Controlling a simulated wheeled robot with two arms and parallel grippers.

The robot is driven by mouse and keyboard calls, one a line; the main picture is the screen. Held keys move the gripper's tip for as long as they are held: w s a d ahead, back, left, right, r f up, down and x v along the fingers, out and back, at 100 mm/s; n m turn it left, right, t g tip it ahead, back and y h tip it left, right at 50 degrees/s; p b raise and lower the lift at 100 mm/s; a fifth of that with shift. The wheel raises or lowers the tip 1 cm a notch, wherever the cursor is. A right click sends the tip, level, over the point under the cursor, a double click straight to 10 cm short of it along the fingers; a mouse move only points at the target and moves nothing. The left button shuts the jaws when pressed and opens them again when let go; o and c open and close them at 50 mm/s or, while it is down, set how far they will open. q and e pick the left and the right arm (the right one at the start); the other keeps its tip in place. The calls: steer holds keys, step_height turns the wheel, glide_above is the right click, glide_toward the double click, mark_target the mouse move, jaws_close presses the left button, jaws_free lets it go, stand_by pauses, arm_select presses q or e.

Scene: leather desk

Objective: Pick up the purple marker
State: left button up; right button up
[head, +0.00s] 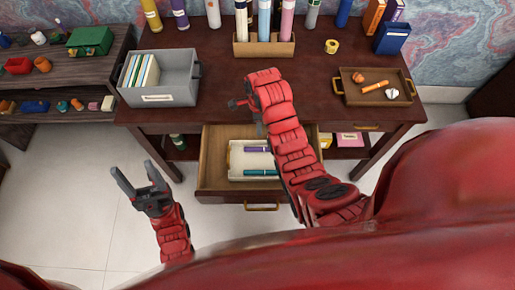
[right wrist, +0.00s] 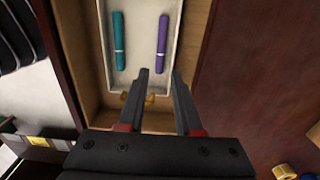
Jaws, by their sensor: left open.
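The purple marker (head: 257,149) lies in a white tray (head: 236,160) inside the open desk drawer (head: 212,165). In the right wrist view the purple marker (right wrist: 162,38) lies lengthwise, just beyond my right fingertips. My right gripper (right wrist: 160,74) is open and empty, above the drawer. In the head view my right gripper (head: 238,102) is partly hidden by its own arm, over the desk's front edge. My left gripper (head: 132,171) is open and empty, over the floor left of the drawer.
A teal marker (head: 262,172) lies beside the purple one in the tray. On the desk stand a grey file box (head: 172,98), a wooden holder (head: 262,48) with bottles, and a wooden tray (head: 350,97) with small items. The floor left of the drawer is clear.

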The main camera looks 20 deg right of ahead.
step_height(320, 180, down, 10)
steer(key=b, duration=0.8)
steer(key=shift+f+p, duration=0.45)
steer(key=shift+f, duration=0.5)
steer(key=shift+f+p, duration=0.4)
steer(key=shift+p, duration=0.1)
step_height(320, 180, down, 3)
steer(key=shift+w+d+r+p, duration=0.1)
steer(key=shift+d+p, duration=0.05)
steer(key=shift+p, duration=0.4)
steer(key=shift+f, duration=0.8)
jaws_close()
